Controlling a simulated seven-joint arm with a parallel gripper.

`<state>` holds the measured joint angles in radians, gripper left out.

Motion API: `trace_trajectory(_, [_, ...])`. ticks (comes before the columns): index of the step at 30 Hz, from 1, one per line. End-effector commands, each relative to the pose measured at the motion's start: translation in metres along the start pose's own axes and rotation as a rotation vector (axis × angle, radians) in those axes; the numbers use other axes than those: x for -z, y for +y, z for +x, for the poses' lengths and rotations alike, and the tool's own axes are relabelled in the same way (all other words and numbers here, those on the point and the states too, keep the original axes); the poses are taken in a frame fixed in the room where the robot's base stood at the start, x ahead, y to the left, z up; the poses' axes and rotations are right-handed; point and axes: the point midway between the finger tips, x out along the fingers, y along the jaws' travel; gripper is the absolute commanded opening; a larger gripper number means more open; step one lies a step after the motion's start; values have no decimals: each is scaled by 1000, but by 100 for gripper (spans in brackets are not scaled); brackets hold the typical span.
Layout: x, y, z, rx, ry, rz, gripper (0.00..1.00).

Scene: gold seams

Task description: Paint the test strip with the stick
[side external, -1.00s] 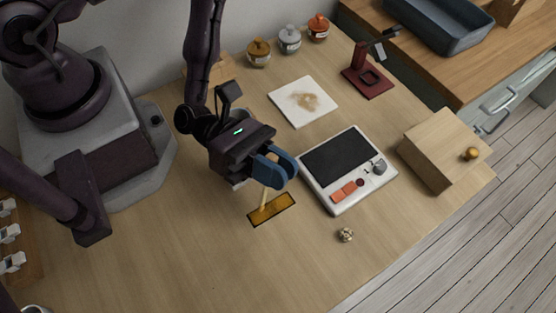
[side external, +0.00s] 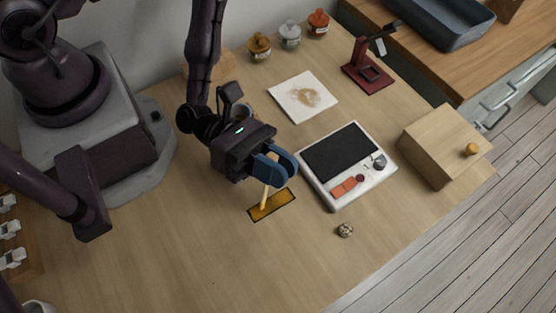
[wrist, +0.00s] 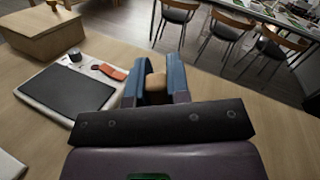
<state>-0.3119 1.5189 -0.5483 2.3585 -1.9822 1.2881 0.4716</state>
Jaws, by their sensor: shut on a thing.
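My gripper (side external: 277,166) has blue fingers and is shut on a light wooden stick (side external: 264,197), which points down from the fingers. The stick's lower end is over the test strip (side external: 282,203), at its left part, and looks to be touching it. The strip is a golden-amber rectangle with a dark border, flat on the table. In the wrist view the stick's rounded top (wrist: 156,82) shows between the two blue fingers; the strip is hidden there.
A white device with a black panel (side external: 340,152) lies just right of my gripper. A small patterned ball (side external: 345,230), a wooden box (side external: 443,150), a stained white tile (side external: 291,84), a dark red stand (side external: 366,77) and lidded jars (side external: 259,46) are around.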

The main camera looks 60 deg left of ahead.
Motion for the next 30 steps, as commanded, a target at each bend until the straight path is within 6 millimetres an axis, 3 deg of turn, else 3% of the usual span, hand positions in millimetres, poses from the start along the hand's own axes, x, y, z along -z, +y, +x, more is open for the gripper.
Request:
trace_trajectory(13, [6,3,0,1,0,0,0])
trace_trajectory(30, [-2,26,9,0,0,3,0])
